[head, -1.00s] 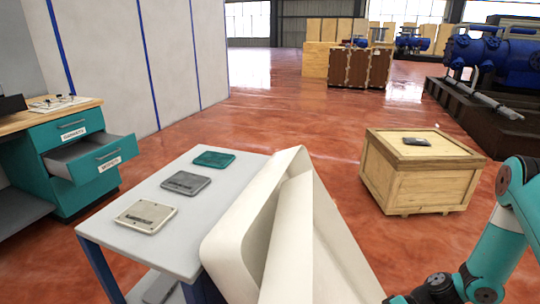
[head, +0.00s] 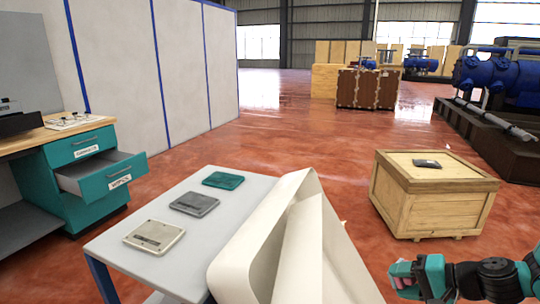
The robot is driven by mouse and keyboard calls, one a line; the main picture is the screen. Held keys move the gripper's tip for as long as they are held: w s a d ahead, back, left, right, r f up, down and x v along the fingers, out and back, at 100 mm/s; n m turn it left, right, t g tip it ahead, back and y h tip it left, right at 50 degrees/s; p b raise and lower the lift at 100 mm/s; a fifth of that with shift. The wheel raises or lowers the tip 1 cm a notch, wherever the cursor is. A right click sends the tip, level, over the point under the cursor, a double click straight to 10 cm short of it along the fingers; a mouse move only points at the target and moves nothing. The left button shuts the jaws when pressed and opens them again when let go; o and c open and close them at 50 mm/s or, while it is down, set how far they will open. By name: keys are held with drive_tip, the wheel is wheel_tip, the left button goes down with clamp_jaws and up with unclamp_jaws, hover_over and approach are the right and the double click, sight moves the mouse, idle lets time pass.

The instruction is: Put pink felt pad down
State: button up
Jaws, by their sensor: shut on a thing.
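My gripper (head: 404,275) is at the lower right in the head view, at the end of my teal and black arm. It is shut on the pink felt pad (head: 400,284), of which only a small pinkish bit shows at the jaws. The rest of the pad is hidden or too small to make out. My gripper is in front of the wooden crate and to the right of the large cream housing, apart from both in the picture.
A light grey table (head: 225,214) bears a beige plate (head: 154,237), a grey plate (head: 195,203) and a teal plate (head: 223,180). The cream housing (head: 262,245) blocks the near middle. A wooden crate (head: 432,205) carries a dark flat item (head: 427,163). A teal drawer (head: 108,188) stands open at left.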

wheel_tip(320, 180, up, 7)
drive_tip(key=p, duration=0.9)
drive_tip(key=shift+p, duration=0.35)
drive_tip(key=shift+r+p, duration=0.55)
drive_tip(key=shift+p, duration=0.6)
drive_tip(key=shift+s+a, duration=0.1)
